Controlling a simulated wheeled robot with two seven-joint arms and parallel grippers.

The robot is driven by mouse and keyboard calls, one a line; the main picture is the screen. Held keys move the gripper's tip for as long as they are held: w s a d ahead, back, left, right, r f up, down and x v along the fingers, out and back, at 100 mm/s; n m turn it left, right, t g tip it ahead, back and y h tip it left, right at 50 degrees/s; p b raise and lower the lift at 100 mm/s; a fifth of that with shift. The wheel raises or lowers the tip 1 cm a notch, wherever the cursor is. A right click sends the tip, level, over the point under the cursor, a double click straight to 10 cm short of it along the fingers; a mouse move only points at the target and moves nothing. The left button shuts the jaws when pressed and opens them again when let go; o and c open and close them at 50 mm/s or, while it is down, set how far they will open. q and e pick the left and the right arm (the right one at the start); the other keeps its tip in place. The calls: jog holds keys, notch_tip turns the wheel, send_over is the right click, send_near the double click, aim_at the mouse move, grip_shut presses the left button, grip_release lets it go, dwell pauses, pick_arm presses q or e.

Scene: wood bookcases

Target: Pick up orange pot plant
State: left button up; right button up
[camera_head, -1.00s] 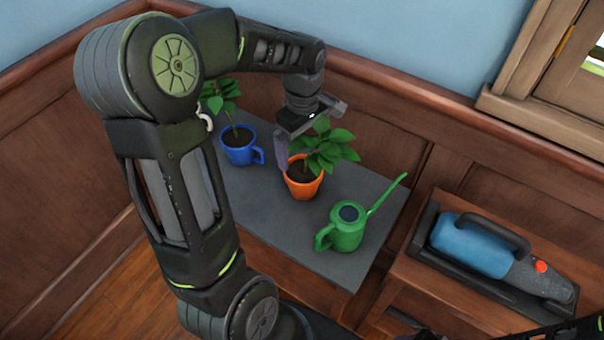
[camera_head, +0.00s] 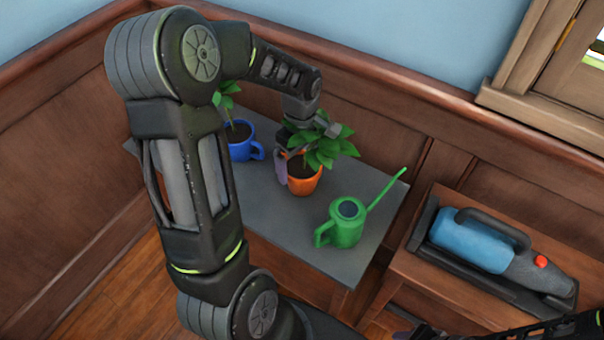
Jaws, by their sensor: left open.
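The orange pot plant (camera_head: 305,181) stands upright on the grey tabletop, with dark soil and green leaves. My left gripper (camera_head: 298,160) is lowered over it from behind and is open. One finger shows at the left side of the orange pot, close to its wall; I cannot tell whether it touches. The other finger is mostly hidden by the leaves. My right gripper is not clearly in view; only a dark part of my own body shows at the bottom right corner.
A blue mug-like pot with a plant (camera_head: 240,143) stands left of the orange pot. A green watering can (camera_head: 346,224) stands in front on the right. The grey table (camera_head: 285,232) is clear at its front left. A blue handheld vacuum (camera_head: 480,242) lies on a wooden stand at right.

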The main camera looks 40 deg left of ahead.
aim_at(301, 166)
pick_arm(q)
jog(key=shift+f, duration=0.35)
dwell(0.3)
jog(key=c, duration=1.8)
jog(key=shift+r, duration=0.2)
jog(key=shift+c, duration=0.2)
notch_tip(301, 166, up, 10)
jog(key=shift+p, duration=0.4)
jog(key=shift+f, duration=0.15)
